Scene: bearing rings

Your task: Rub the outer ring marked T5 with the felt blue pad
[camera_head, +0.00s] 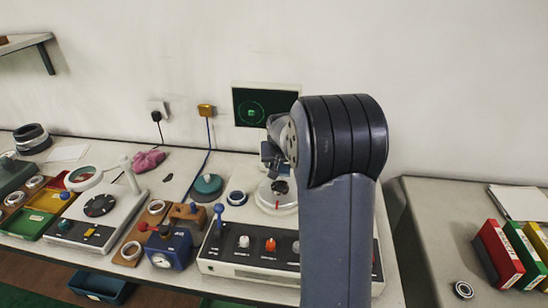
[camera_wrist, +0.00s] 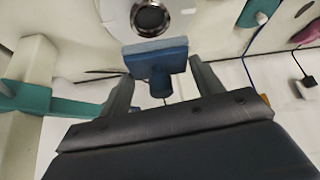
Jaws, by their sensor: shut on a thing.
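My gripper (camera_wrist: 160,88) is shut on the stem of a blue pad (camera_wrist: 158,62) with a pale grey felt face. The pad is just beside a metal ring (camera_wrist: 150,17) with a dark bore, on a pale round support, cut off by the top edge of the wrist view. I cannot tell whether the felt touches the ring, and no T5 mark is readable. In the head view my gripper (camera_head: 272,158) is small and dark above the round plate (camera_head: 276,203) of the white machine; my arm hides part of it.
The white machine (camera_head: 240,262) has coloured knobs and a blue-topped lever. A teal round object (camera_head: 206,187) and a dark blue ring (camera_head: 237,198) stand left of the plate. A blue gauge box (camera_head: 168,250) is further left. A green-lit screen (camera_head: 265,105) hangs behind.

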